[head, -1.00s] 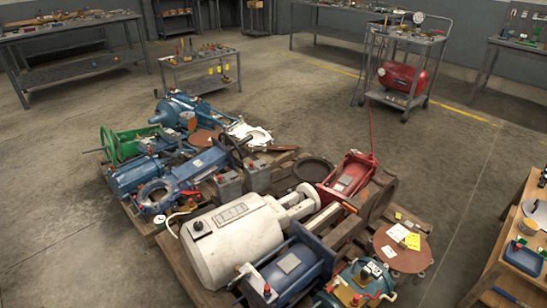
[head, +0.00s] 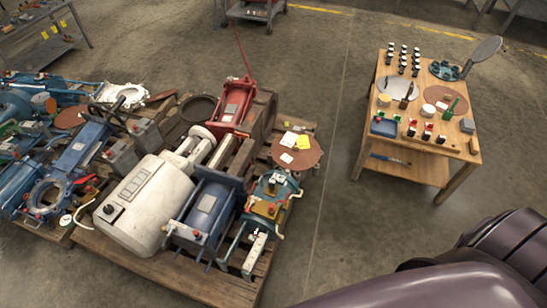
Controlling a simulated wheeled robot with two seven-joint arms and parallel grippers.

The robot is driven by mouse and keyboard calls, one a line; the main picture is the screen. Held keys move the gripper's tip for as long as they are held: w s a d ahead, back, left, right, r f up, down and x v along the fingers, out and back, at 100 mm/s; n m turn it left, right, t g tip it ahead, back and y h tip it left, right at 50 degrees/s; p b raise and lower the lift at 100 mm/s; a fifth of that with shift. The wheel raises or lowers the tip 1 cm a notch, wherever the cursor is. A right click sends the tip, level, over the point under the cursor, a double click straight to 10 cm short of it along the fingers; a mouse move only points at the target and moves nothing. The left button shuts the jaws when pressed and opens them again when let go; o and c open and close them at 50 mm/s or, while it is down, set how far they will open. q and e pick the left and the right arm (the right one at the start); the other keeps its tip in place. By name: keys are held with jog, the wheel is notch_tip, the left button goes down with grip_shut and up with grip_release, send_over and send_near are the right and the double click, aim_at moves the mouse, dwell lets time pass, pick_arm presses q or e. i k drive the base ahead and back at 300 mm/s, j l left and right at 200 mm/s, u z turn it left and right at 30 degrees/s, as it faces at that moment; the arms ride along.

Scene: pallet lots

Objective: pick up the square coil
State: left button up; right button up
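I cannot pick out a square coil with certainty in the head view. Small parts stand on the wooden table (head: 455,152) at the right, and several machines lie on the wooden pallet (head: 200,284) at the left; the parts are too small to tell one as the coil. Neither of my grippers is in view. A dark purple link of mine covers the lower right corner.
The pallet carries a white cylinder machine (head: 145,205), a blue motor (head: 205,212), a red machine (head: 235,102) and a brown disc (head: 297,152). A blue tray (head: 384,127) sits on the table. Bare concrete floor lies between pallet and table.

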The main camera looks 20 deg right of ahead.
aim_at(272, 182)
jog(key=z, duration=0.7)
jog(key=k, duration=0.15)
